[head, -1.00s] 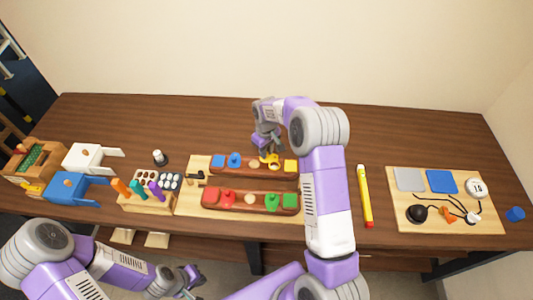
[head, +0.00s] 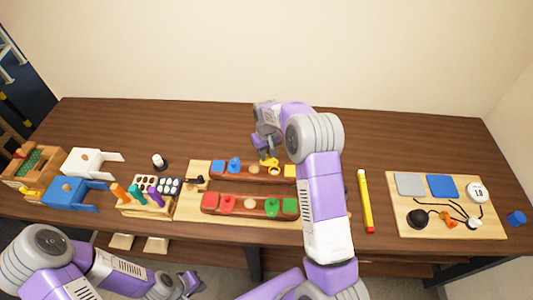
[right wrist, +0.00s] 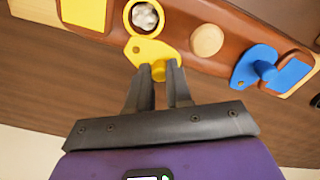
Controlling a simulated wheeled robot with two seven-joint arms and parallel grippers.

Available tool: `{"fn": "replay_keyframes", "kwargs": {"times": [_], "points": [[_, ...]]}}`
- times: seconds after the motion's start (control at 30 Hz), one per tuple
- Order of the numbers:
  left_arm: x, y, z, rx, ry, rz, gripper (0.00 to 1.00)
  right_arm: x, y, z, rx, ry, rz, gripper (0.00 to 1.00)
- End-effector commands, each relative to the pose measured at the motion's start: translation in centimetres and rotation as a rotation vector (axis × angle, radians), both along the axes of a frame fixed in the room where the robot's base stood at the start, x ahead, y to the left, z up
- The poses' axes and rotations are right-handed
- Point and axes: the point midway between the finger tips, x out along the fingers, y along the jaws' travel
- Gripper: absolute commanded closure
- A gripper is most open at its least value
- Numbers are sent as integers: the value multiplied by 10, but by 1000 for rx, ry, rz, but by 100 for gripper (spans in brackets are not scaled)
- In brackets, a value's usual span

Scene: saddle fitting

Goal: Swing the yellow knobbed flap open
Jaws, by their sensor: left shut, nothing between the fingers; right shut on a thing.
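The yellow knobbed flap (right wrist: 150,50) sits on the rear dark-wood rail, swung to the side of its yellow-rimmed hole (right wrist: 144,15). The hole is uncovered, and a silvery lump shows inside it. In the right wrist view my right gripper (right wrist: 165,72) is shut on the flap's yellow knob (right wrist: 158,70). In the head view the flap (head: 268,160) is small, just below my right gripper (head: 267,152). My left gripper (head: 189,284) is shut and empty, low in front of the table, far from the flap.
A blue knobbed flap (right wrist: 262,68) and a plain wooden disc (right wrist: 207,40) sit on the same rail. A front rail (head: 250,205) carries red and green pieces. A tool block (head: 150,205) stands left, a yellow stick (head: 365,200) right. The table behind the rails is clear.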

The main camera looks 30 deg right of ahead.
Motion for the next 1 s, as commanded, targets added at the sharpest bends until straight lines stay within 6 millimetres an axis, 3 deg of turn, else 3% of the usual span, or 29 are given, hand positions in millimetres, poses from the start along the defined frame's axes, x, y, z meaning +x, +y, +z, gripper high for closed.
{"fn": "replay_keyframes", "kwargs": {"times": [0.07, 0.1, 0.23, 0.57, 1.0], "points": [[0, 0, 0, 0, 0, 0, 100, 2, -1, 2, -1, -6, -1, 100], [0, 0, 0, 0, 0, 0, 100, 2, -1, 2, -1, -6, -1, 76], [0, 0, 0, 0, 0, 0, 100, 1, -1, 1, -1, -5, 0, 56], [0, 0, 0, 0, 0, 0, 100, 1, 0, 3, -1, -3, 0, 55], [0, 0, 3, 0, 0, 0, 100, 1, 0, 68, -1, -6, 1, 55]]}}
